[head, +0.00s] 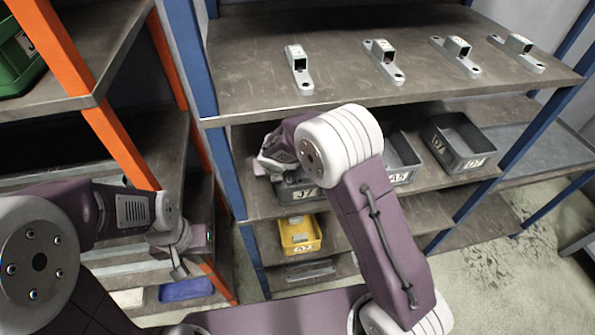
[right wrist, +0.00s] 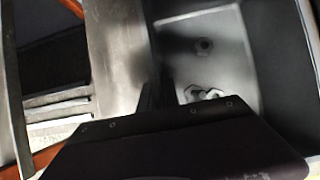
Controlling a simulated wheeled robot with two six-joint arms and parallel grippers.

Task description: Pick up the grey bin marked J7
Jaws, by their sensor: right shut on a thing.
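The grey bin marked J7 (head: 299,193) is on the middle shelf of the blue-posted rack, its label facing front. My right forearm and wrist hide much of it. In the right wrist view, the inside of a grey bin (right wrist: 262,45) shows a few small metal parts (right wrist: 204,92). My right gripper (right wrist: 163,93) is shut on this bin's wall; its fingertips are dark and partly hidden. In the head view the right fingertips are hidden behind the wrist. My left gripper (head: 180,265) hangs at lower left, away from the bin; its finger opening is unclear.
Two more grey bins, one partly behind my arm (head: 402,160) and one at the right (head: 458,141), share the shelf. Several metal brackets (head: 299,68) lie on the shelf above. A yellow bin (head: 300,236) is below. An orange-posted rack (head: 122,142) stands left. Floor is clear at right.

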